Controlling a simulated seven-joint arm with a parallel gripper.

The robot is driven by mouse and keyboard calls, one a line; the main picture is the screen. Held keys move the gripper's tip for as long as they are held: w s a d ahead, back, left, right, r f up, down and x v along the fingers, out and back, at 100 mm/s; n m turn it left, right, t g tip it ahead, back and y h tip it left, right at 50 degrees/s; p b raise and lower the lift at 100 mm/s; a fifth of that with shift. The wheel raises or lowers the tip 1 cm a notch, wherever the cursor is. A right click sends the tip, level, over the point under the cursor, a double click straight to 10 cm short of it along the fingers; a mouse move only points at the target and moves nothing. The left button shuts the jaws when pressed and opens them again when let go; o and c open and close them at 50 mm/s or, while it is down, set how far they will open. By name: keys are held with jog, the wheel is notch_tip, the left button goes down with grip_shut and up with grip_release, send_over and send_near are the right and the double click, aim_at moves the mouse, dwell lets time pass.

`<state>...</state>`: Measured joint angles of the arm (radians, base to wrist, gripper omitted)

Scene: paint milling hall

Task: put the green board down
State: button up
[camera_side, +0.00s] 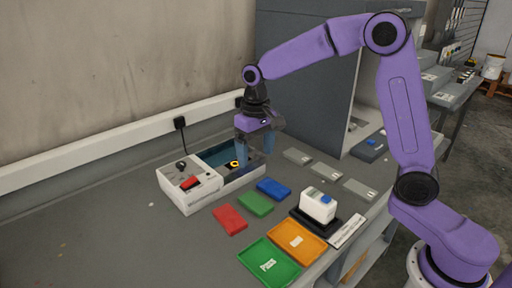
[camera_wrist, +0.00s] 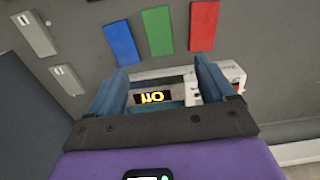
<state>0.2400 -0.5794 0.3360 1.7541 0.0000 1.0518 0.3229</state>
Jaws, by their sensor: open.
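The green board (camera_side: 256,204) lies flat on the grey bench between the blue board (camera_side: 273,188) and the red board (camera_side: 230,220). In the wrist view the green board (camera_wrist: 158,31) is beyond the fingers, again between blue (camera_wrist: 121,43) and red (camera_wrist: 204,25). My gripper (camera_side: 255,152) is open and above the open dark bay of the white device (camera_side: 190,185), apart from the boards. In the wrist view the open gripper (camera_wrist: 160,88) has a dark tag with yellow marks (camera_wrist: 153,97) showing between its fingers. No board is between them.
A green tray (camera_side: 268,263) and an orange tray (camera_side: 297,242) lie at the front. Several grey plates (camera_side: 327,172) lie to the right. The bench's left front is clear.

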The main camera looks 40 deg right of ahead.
jog(key=shift+r, duration=0.5)
jog(key=s+d+n, duration=0.1)
jog(key=s+n, duration=0.5)
jog(key=s, duration=0.9)
jog(key=s+d+f+n, duration=0.1)
jog(key=s+n, duration=0.5)
jog(key=s, duration=0.9)
jog(key=shift+s+d+f, duration=0.25)
jog(key=shift+s+d, duration=0.15)
jog(key=shift+d, duration=0.35)
jog(key=shift+o, duration=0.5)
jog(key=shift+s+d+f, duration=0.1)
jog(key=shift+s+d, duration=0.05)
jog(key=shift+s, duration=0.15)
jog(key=shift+w, duration=0.15)
